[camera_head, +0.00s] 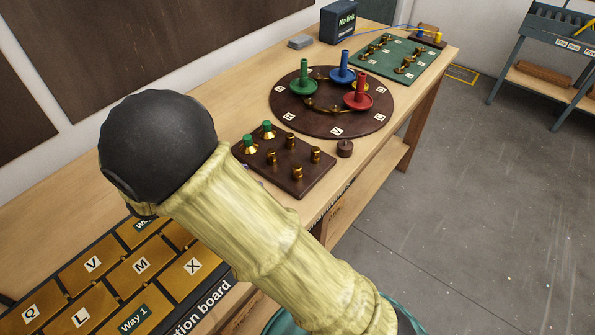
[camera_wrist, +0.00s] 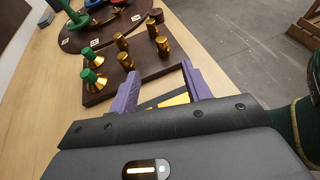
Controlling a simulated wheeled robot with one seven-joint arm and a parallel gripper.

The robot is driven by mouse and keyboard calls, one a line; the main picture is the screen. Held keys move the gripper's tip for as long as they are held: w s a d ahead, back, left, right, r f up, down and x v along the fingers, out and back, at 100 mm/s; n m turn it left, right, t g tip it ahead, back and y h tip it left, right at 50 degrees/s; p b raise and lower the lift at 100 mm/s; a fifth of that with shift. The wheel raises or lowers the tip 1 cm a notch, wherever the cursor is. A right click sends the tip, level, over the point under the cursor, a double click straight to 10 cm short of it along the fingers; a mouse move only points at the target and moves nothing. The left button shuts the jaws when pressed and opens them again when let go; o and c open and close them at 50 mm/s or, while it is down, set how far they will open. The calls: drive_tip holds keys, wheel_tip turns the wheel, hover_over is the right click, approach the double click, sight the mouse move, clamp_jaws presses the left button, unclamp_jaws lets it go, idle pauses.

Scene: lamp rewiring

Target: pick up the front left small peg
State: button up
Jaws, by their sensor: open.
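The small dark wooden block (camera_head: 318,181) carries two small green-topped pegs on brass cones and several short brass posts. The nearer left green peg (camera_head: 249,145) and the farther one (camera_head: 268,129) stand upright at the block's left end. In the wrist view the two pegs show as the nearer one (camera_wrist: 94,78) and the farther one (camera_wrist: 91,55). My gripper (camera_wrist: 160,72) is open, with purple fingers spread near the block's near edge, to the right of the nearer green peg. No peg is between the fingers. In the head view my arm hides the gripper.
A round dark board (camera_head: 335,126) with green, blue and red pegs stands behind the block. A small dark knob (camera_head: 345,148) sits between them. A brass-tiled board (camera_head: 90,285) lies in front. A green board (camera_head: 393,60) and a "No link" box (camera_head: 340,24) are farther back.

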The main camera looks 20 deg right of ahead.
approach(297, 167)
drive_tip(key=x, duration=0.5)
drive_tip(key=shift+w+f, duration=0.15)
drive_tip(key=shift+w, duration=0.05)
drive_tip(key=shift+p+x, duration=0.3)
drive_tip(key=shift+x, duration=2.25)
drive_tip(key=shift+s, duration=0.1)
clamp_jaws()
